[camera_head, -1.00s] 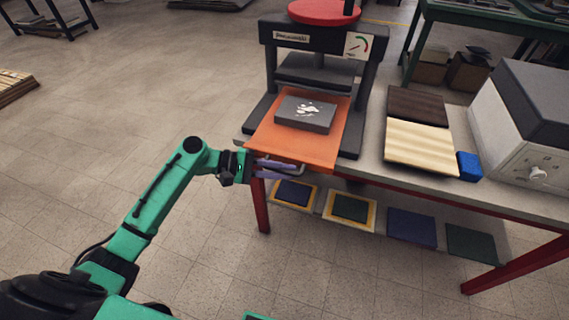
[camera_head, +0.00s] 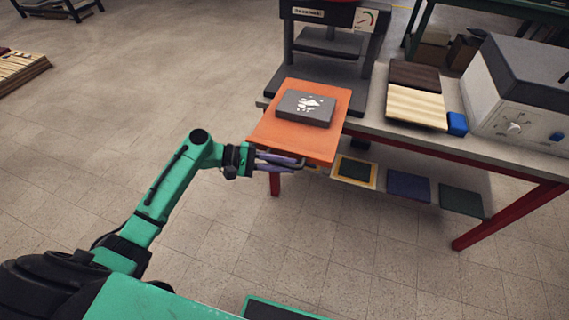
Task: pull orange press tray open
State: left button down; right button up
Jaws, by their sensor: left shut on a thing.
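The orange press tray (camera_head: 278,133) sticks out from the dark press (camera_head: 325,62), past the table's front edge. A dark grey block (camera_head: 306,108) with white marks on top lies on the tray. My left gripper (camera_head: 287,162) is at the tray's front edge, its purple fingers shut on the tray's handle, which the fingers partly hide. My right gripper is not in view.
The table (camera_head: 376,122) holds a dark board, a pale wooden board (camera_head: 416,107), a blue block (camera_head: 457,123) and a grey-and-white machine (camera_head: 520,100) at right. Several coloured covers lie on a low shelf, including a blue one (camera_head: 408,186).

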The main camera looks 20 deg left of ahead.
pick_arm(q)
jog(key=c, duration=0.8)
grip_release()
jog(key=shift+c, duration=0.2)
jog(key=b+v, duration=0.1)
jog(key=v, duration=1.3)
jog(key=shift+a, duration=0.3)
jog(key=shift+s, duration=0.1)
